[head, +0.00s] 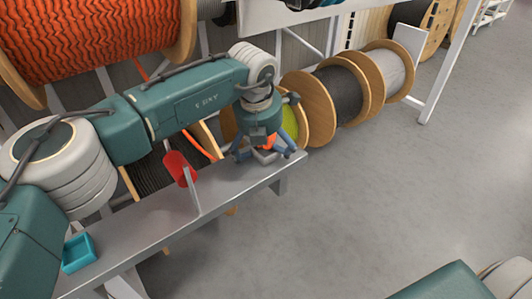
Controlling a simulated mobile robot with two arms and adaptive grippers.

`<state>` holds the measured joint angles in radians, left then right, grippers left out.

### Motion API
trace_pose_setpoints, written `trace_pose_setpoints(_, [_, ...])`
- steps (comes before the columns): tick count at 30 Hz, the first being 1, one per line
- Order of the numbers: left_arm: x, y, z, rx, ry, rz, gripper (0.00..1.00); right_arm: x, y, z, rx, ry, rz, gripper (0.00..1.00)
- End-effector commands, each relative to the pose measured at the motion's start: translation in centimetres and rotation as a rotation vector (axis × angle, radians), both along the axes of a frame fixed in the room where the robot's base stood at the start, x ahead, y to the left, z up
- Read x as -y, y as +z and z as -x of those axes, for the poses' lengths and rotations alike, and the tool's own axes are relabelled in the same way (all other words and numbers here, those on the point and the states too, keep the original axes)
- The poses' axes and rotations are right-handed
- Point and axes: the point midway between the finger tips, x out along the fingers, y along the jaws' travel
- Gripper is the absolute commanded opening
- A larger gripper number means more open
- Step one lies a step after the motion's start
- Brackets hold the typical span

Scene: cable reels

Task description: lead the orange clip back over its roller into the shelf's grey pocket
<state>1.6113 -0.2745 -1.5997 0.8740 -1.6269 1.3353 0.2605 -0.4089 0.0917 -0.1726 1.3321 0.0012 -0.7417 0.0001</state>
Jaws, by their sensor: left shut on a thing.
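My left gripper (266,152) is over the far right end of the narrow grey shelf (150,226). It is shut on the orange clip (268,142), of which only a small part shows between the blue fingers. A small grey block, perhaps the pocket (266,157), shows just under the fingers; I cannot tell whether the clip touches it. An orange cable (199,146) comes down from behind my arm towards the gripper. A red roller-like piece (178,168) stands on a post on the shelf; whether the cable touches any roller is hidden. My right gripper is out of view.
A teal tray (79,252) sits at the shelf's near left end. A big orange cable reel (90,35) hangs at the upper left. Reels of black cable (338,94) and grey cable (380,75) stand behind the shelf. The floor (360,210) on the right is clear.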

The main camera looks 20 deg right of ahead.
Motion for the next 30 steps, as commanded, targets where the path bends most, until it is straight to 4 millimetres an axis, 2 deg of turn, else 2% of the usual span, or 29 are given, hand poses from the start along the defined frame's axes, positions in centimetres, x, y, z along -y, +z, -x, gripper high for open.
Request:
trace_pose_setpoints(1, [-0.5,-3.8,3.4,-0.088,-0.022,-0.048,0.65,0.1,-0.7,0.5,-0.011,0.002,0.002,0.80])
trace_pose_setpoints(12, [-1.3,3.7,3.3,-0.027,-0.013,-0.019,0.65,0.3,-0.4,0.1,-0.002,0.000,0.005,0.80])
trace_pose_setpoints(18, [-1.6,7.0,3.0,0.002,-0.005,-0.003,0.65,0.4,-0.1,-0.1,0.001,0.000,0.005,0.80])
trace_pose_setpoints(24, [-1.7,8.4,3.0,0.014,-0.003,0.003,0.65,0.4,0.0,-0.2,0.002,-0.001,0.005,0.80])
trace_pose_setpoints(30, [-1.8,8.6,2.9,0.016,-0.002,0.005,0.65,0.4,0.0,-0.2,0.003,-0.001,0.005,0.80])
